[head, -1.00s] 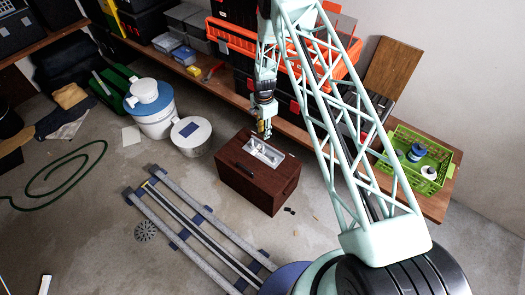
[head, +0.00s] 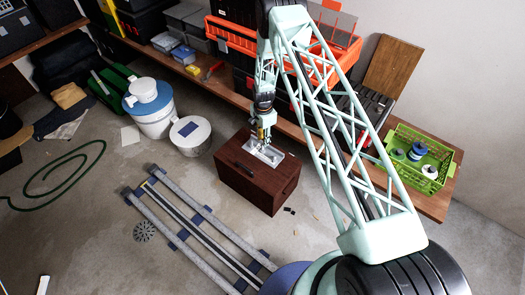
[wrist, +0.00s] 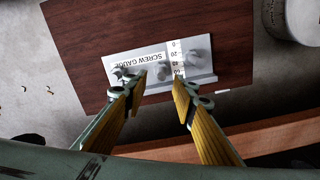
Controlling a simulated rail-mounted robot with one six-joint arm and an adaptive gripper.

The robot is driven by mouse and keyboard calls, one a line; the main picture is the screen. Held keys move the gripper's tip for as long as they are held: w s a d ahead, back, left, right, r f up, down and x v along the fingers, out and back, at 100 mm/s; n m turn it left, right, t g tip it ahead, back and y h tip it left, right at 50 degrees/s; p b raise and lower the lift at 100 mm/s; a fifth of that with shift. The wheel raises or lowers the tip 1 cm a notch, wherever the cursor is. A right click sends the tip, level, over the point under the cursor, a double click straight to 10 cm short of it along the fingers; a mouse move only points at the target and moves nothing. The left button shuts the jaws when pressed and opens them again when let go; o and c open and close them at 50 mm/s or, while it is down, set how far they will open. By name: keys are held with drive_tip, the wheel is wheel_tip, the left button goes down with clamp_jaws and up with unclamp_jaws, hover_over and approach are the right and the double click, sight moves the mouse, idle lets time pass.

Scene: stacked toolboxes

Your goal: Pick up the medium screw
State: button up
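A pale metal screw gauge tray (wrist: 205,80) lies on top of a dark red-brown box (wrist: 90,25); the tray also shows in the head view (head: 273,157). In the wrist view, several grey screws stand on it. A middle one (wrist: 163,71), seemingly the medium screw, shows just beyond the gap between my fingertips. A larger one (wrist: 197,57) is to its right, and small ones (wrist: 124,73) are at the left, near the left finger. My gripper (wrist: 161,86) is open with nothing between its yellow fingers. In the head view my gripper (head: 263,139) hangs over the tray.
A wooden shelf edge (wrist: 270,137) runs close to my gripper's near side. White tubs (head: 190,135) stand left of the box. A green basket (head: 440,158) sits on the shelf at right. Grey rails (head: 200,235) lie on the floor in front.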

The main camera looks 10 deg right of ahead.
sight(263, 148)
drive_tip(key=shift+f, duration=0.65)
drive_tip(key=shift+f, duration=0.15)
drive_tip(key=shift+a+f+b, duration=0.2)
drive_tip(key=shift+f+b, duration=0.6)
drive_tip(key=shift+f, duration=1.65)
drive_tip(key=shift+c, duration=0.7)
clamp_jaws()
